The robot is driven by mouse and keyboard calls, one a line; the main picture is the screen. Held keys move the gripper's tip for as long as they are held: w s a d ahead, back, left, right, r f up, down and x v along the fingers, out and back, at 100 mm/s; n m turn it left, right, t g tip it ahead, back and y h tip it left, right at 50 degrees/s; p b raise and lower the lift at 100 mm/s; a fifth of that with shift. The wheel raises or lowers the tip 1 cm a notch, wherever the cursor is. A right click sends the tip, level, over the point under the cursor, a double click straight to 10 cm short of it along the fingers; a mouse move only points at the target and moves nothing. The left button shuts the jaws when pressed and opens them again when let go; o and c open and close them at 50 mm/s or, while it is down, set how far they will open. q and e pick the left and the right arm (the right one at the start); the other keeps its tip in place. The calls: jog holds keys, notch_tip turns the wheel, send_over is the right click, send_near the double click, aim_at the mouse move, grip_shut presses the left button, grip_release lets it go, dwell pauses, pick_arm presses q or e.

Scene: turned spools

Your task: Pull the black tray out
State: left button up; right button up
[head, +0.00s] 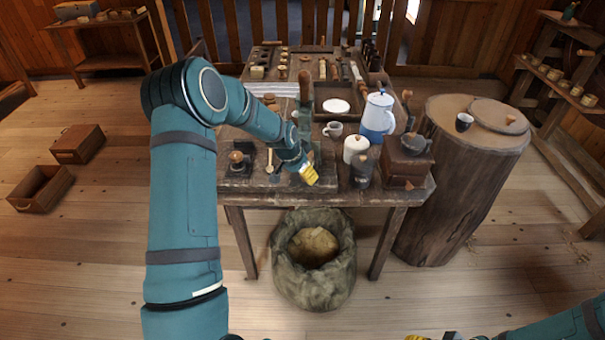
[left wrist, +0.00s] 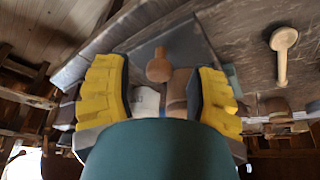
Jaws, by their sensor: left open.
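The black tray (left wrist: 190,42) is a dark flat slab in the left wrist view, with a round wooden knob (left wrist: 159,66) at its near edge. My left gripper (left wrist: 160,88) is open, its yellow fingers spread on either side of the knob, with gaps visible. In the head view, this gripper (head: 309,175) is at the table's front edge, below a green press (head: 305,115), and mostly hides the tray. I cannot tell whether it touches the knob. Only a sliver of my right gripper (head: 435,337) shows at the bottom edge.
The worktable (head: 300,199) is crowded. A white canister (head: 355,149), a dark cup (head: 362,170) and a grinder (head: 402,165) stand to the right. A sack (head: 312,275) stands below.

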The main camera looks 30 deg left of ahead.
pick_arm(q)
jog(key=d+v, duration=0.1)
jog(key=v, duration=1)
jog(key=shift+a, duration=0.5)
jog(key=shift+s, duration=0.15)
jog(key=s+d+f+n+g+h, duration=0.1)
jog(key=s+d+f, duration=0.2)
jog(key=d+f, duration=0.5)
jog(key=s+d+f+n+h, duration=0.1)
jog(key=s+d+f, duration=0.4)
jog(key=d, duration=0.5)
jog(key=s+d+f+n, duration=0.1)
jog(key=s+d+f, duration=0.3)
jog(key=s, duration=0.3)
jog(key=s+d+f+n+g, duration=0.1)
jog(key=s+d+f, duration=0.3)
jog(key=s+d, duration=0.3)
jog(key=shift+s+n+g+h, duration=0.25)
jog(key=shift+n+g+h, duration=0.05)
jog(key=shift+h, duration=0.1)
